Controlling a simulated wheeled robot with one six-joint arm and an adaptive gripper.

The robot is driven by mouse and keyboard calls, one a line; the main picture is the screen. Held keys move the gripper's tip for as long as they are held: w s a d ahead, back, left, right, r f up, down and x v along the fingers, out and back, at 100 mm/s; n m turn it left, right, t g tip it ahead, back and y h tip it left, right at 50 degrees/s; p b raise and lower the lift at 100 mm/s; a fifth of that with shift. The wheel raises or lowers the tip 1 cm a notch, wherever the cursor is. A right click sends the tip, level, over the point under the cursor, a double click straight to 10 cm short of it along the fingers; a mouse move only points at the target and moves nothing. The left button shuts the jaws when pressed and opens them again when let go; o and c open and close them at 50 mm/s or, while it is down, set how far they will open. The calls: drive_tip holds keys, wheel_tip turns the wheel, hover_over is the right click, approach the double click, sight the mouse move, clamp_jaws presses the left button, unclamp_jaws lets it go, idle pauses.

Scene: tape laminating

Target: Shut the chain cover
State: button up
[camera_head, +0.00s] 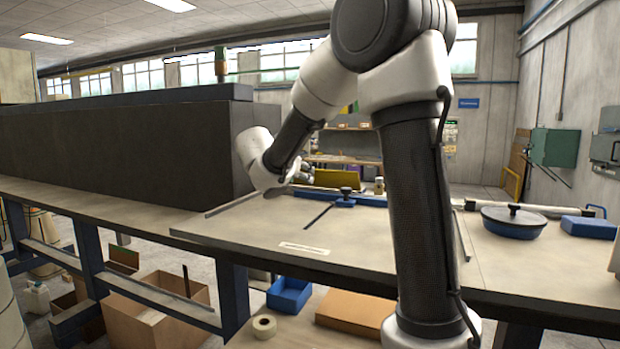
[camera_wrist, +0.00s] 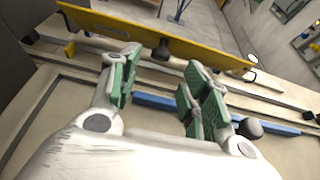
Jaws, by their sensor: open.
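A yellow panel, which looks like the chain cover (camera_head: 337,179), stands raised behind the far edge of the table. In the wrist view the cover (camera_wrist: 150,32) is a long yellow plate slanting across the top, with a dark knob (camera_wrist: 161,52) near its lower edge. My gripper (camera_wrist: 160,85) is open, its green-padded fingers spread on the near side of the cover with nothing between them. They look apart from the cover, though the depth is hard to judge. In the head view my gripper is small and partly hidden by my wrist.
A blue bar (camera_wrist: 158,102) and a dark knob (camera_wrist: 249,128) lie below the fingers. The worktable (camera_head: 370,245) carries a blue clamp (camera_head: 345,199) and a round blue lidded pan (camera_head: 513,222). A large dark block (camera_head: 110,150) stands left. The table's front middle is mostly clear.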

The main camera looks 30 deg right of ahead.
drive_tip(key=x, duration=0.6)
drive_tip(key=shift+d, duration=0.1)
clamp_jaws()
